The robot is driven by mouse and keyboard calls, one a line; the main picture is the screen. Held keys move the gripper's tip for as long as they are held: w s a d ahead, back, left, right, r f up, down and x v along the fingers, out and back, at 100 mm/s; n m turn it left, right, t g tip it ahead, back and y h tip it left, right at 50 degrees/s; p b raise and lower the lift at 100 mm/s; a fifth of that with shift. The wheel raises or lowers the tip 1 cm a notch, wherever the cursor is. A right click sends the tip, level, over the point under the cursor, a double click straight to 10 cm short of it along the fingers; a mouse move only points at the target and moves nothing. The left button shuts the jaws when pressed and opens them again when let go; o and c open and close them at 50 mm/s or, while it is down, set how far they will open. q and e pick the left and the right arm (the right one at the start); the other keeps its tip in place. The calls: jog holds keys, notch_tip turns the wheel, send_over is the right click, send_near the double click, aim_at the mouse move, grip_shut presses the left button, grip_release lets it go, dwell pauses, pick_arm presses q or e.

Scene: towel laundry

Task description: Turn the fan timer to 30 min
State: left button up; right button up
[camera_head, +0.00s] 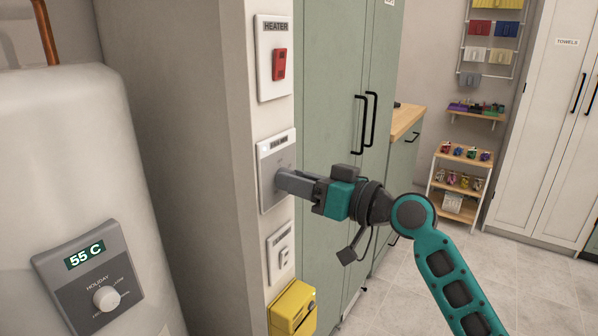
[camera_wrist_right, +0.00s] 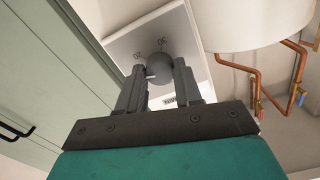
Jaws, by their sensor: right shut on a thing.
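The fan timer is a pale wall plate (camera_head: 268,150) with a grey dial panel, on the end face of the wall. In the right wrist view the plate (camera_wrist_right: 180,25) shows the numbers 20 and 30 beside a round dark grey knob (camera_wrist_right: 158,65). A short white mark shows at the knob's lower left in that view, on the 20 side rather than at 30. My right gripper (camera_head: 281,180) is at the plate, its fingers on either side of the knob and shut on it; its fingertips (camera_wrist_right: 162,70) also show in the wrist view. My left gripper is out of view.
A heater switch plate (camera_head: 275,58) with a red switch is above the timer. Another switch plate (camera_head: 280,252) and a yellow box (camera_head: 292,309) are below. A white tank (camera_head: 70,150) with a 55 C control panel (camera_head: 88,280) stands left. Green cabinets (camera_head: 335,120) stand right, close behind the gripper.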

jog(key=m+p, duration=0.4)
jog(key=m, duration=1.6)
jog(key=shift+m, duration=0.4)
jog(key=o, duration=1)
jog(key=shift+o, duration=0.2)
jog(key=b+v, duration=0.1)
jog(key=v, duration=1.2)
